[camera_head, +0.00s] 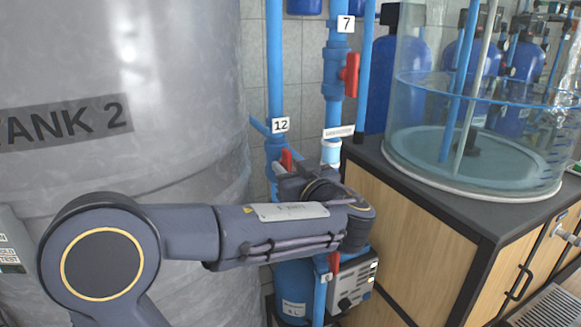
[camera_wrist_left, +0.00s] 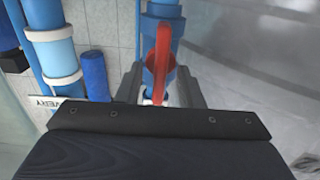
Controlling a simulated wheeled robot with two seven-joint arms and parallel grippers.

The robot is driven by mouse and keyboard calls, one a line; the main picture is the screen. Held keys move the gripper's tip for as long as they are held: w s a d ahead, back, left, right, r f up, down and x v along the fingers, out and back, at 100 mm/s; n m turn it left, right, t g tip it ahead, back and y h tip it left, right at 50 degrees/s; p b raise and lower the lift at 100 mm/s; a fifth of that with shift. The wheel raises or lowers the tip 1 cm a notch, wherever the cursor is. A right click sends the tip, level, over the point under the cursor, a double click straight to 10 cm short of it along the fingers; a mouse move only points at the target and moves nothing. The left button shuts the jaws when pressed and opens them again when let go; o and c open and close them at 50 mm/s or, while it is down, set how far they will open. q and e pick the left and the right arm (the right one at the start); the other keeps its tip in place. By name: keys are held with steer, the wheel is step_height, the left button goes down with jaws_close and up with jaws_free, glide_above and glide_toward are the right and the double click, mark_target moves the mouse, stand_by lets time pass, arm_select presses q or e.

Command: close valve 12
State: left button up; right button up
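The valve 12 label (camera_head: 280,125) is on a blue vertical pipe right of the big grey tank in the head view. Just below it, the top of the valve's red handle (camera_head: 286,158) shows; my left wrist and gripper hide the rest. My left gripper (camera_wrist_left: 160,84) has its two grey fingers apart in the wrist view. The red handle (camera_wrist_left: 163,48) stands upright in that picture, between the fingers, with a gap visible on each side. The blue valve body (camera_wrist_left: 163,22) is behind the handle. My right gripper is in neither view.
Tank 2 (camera_head: 120,60) fills the left. Valve 7's red handle (camera_head: 350,74) is on the neighbouring pipe, and another red handle (camera_head: 334,262) is lower down. A wooden cabinet (camera_head: 420,220) with a clear round tank (camera_head: 470,110) stands close on the right.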

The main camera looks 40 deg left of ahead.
arm_select(q)
jaws_close()
